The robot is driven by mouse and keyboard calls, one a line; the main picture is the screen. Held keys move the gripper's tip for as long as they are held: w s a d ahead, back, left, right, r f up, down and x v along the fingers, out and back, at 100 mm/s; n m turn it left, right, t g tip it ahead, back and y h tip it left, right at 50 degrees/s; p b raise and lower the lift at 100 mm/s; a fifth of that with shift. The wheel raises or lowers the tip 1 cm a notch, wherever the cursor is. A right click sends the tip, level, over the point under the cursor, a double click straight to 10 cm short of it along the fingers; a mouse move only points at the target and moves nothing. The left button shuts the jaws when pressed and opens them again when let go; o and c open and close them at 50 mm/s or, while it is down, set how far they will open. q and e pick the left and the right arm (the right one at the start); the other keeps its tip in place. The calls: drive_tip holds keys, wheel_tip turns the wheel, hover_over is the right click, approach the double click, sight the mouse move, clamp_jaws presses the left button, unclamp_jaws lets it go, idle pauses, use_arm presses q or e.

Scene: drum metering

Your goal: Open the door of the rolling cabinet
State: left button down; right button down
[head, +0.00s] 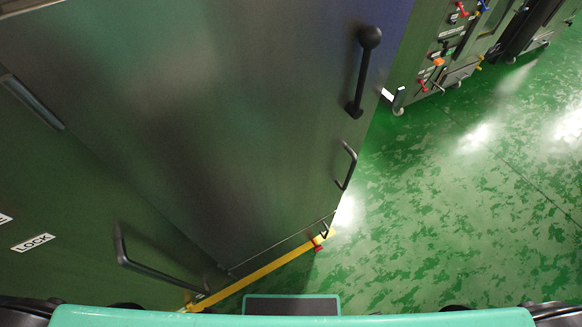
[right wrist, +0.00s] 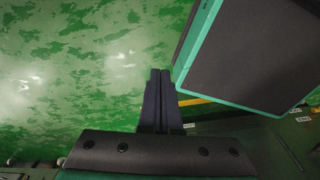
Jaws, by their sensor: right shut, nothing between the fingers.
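The rolling cabinet (head: 200,110) is a tall dark grey metal box filling the left and middle of the head view. A black handle with a round knob end (head: 363,70) sits near the right edge of its grey face. A bent black bar handle (head: 347,166) is lower on that edge. Another bar handle (head: 160,265) is on the darker panel at lower left, near a LOCK label (head: 33,243). I cannot tell whether the door is ajar. My right gripper (right wrist: 160,72) is shut and empty over the green floor, clear of any handle. My left gripper is out of view.
A yellow floor line (head: 265,270) runs along the cabinet's lower edge, by a small red part (head: 318,246). Another wheeled unit with coloured knobs (head: 440,60) stands at upper right. The green floor (head: 470,200) on the right is clear.

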drive_tip(key=shift+w, duration=0.25)
